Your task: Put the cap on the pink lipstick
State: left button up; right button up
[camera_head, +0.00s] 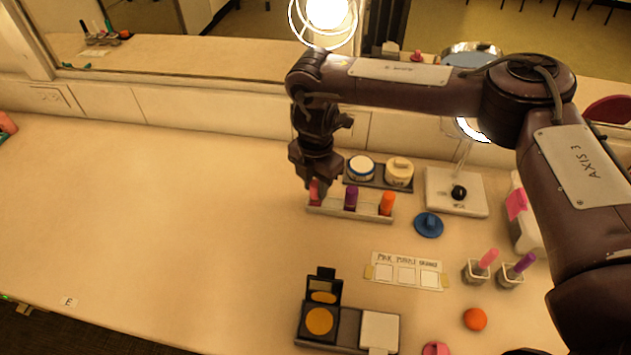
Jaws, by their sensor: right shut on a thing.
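A pale rack (350,212) stands on the counter below the mirror and holds upright lipstick-like pieces: a pink one (314,191) at the left, a purple one (351,198) in the middle and an orange one (387,203) at the right. My right gripper (315,182) points down at the rack's left end and is shut on the pink piece. The fingers hide its upper part, so I cannot tell where cap and lipstick meet, or whether they touch. My left gripper is not in view.
Behind the rack is a tray with a blue-rimmed jar (361,168) and a cream jar (399,172). A blue lid (429,225), a label card (407,272), cups with a pink stick (489,258) and a purple stick (525,262), and a compact (320,319) lie nearer.

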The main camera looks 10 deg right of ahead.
dwell(0.3)
jog(key=o, duration=1.1)
jog(key=shift+o, duration=0.2)
jog(key=o, duration=0.4)
jog(key=shift+r, duration=0.1)
jog(key=shift+r+p, duration=2.9)
jog(key=shift+r, duration=0.5)
grip_shut()
